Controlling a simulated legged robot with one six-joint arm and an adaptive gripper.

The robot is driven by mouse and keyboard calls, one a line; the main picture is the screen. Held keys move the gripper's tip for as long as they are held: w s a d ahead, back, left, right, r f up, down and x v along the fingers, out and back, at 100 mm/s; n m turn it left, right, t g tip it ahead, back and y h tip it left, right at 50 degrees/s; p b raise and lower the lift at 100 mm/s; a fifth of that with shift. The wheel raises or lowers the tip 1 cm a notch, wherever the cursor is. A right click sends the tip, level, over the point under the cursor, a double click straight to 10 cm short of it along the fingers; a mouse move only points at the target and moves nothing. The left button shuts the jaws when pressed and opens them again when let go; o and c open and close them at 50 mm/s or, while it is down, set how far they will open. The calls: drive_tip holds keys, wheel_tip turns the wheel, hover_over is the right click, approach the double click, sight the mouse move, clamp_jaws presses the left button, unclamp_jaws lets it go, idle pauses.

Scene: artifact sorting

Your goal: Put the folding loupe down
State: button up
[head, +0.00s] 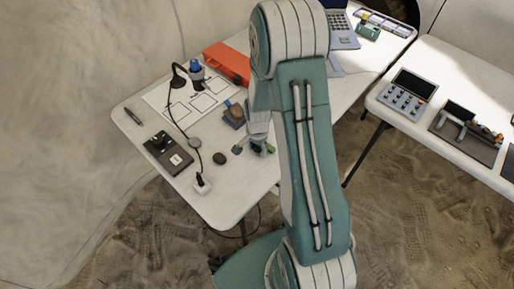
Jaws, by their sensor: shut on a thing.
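My gripper (262,146) is low over the near right part of the left white table (232,198), partly hidden behind my own arm. Its fingers are small and dark here, and the thing between them is hardly visible. I cannot make out the folding loupe's shape, nor whether it touches the table. A white sheet with printed squares (178,118) lies to the upper left of the gripper. A brown and blue block (234,115) stands just left of the gripper.
A dark round stone (219,158), a black box (160,148) and a lamp with a bent neck (178,82) occupy the left part. An orange case (228,63) and a laptop (342,32) are farther back. A second table (455,72) holds devices. The near table corner is mostly clear.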

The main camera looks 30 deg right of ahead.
drive_tip(key=o, duration=1.1)
drive_tip(key=shift+a, duration=0.1)
wheel_tip(320, 180, up, 19)
drive_tip(key=s+a+n+t, duration=0.1)
drive_tip(key=s+a+n, duration=0.1)
drive_tip(key=n, duration=0.1)
drive_tip(key=s+a+r+n+t, duration=0.1)
drive_tip(key=s+a+r+n, duration=0.1)
drive_tip(key=s+r, duration=0.3)
drive_tip(key=s+a+r+n+t, duration=0.2)
drive_tip(key=s+r+n, duration=0.2)
drive_tip(key=s+r, duration=0.1)
drive_tip(key=s+a+r+n+t, duration=0.1)
drive_tip(key=s+a+r+n, duration=0.2)
drive_tip(key=s+r+n, duration=0.1)
drive_tip(key=shift+s+a+r+t, duration=0.1)
drive_tip(key=shift+s+r+t, duration=0.35)
drive_tip(key=shift+s, duration=0.3)
